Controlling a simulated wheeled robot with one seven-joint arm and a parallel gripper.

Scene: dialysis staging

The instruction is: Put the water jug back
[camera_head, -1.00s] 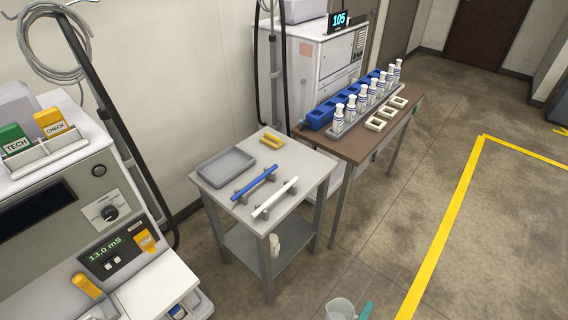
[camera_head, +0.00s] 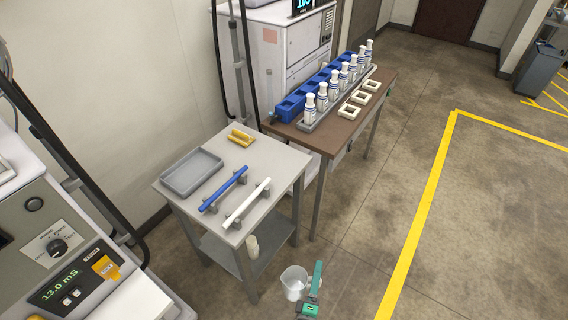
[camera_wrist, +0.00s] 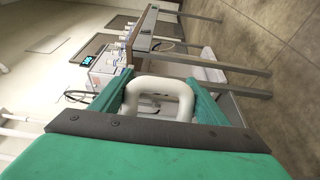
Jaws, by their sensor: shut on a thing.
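The water jug (camera_head: 294,282) is a clear, whitish cup at the bottom of the head view, in front of the small grey table. My gripper (camera_head: 316,278), with green fingers, is at the jug's right side. In the wrist view my gripper (camera_wrist: 160,98) is shut on the jug's white loop handle (camera_wrist: 160,84), which lies between the two green fingers. The jug hangs in the air over the floor, apart from the table. It looks roughly upright in the head view. Its contents cannot be made out.
The small grey table (camera_head: 262,166) holds a grey tray (camera_head: 192,173), a blue bar, a white bar and a yellow piece. Behind it, a brown table (camera_head: 340,140) carries bottles in a rack and blue bins. A machine (camera_head: 70,270) stands at left. Open floor lies right.

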